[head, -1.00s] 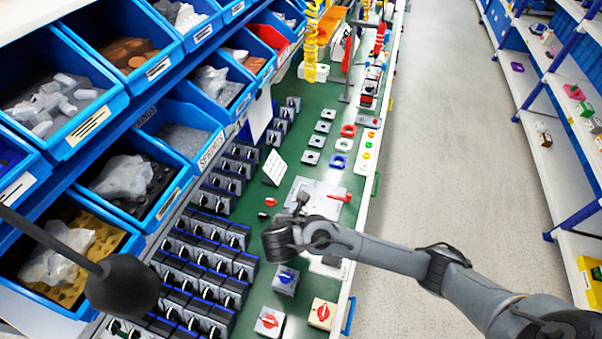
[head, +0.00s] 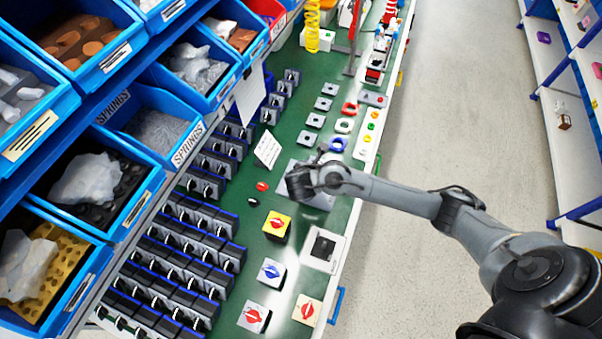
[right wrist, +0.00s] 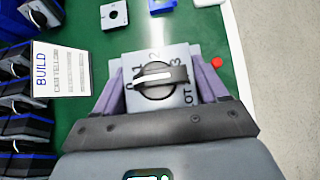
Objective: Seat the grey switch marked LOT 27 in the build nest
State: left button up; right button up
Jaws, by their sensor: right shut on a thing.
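My right gripper (right wrist: 158,92) is shut on a grey switch (right wrist: 180,56). Its square face shows the numerals 1, 2 and 3, a dark round knob with a white bar, and part of a mark reading "OT"; the rest is hidden by the finger. In the head view my right wrist hangs over the green bench and hides the jaws and the switch. My left gripper is out of view.
A yellow switch with a red knob (head: 277,225) stands left of the white block; switches with blue (head: 270,272) and red knobs stand nearer. A BUILD card (right wrist: 61,70) stands by my right gripper. Rows of dark switches (head: 170,260) and blue bins line the left.

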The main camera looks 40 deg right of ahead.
jog(key=w+f, duration=0.1)
jog(key=w, duration=0.1)
jog(key=w+a+f+b, duration=0.1)
jog(key=w, duration=0.1)
jog(key=w+f, duration=0.1)
jog(key=w, duration=0.1)
jog(key=shift+a+f+b, duration=0.15)
jog(key=shift+f+b, duration=0.2)
notch_tip(320, 180, down, 3)
jog(key=shift+f+b, duration=0.2)
jog(key=shift+b, duration=0.35)
jog(key=shift+s+f, duration=0.1)
jog(key=shift+f, duration=0.2)
jog(key=o, duration=1.2)
jog(key=shift+f, duration=0.15)
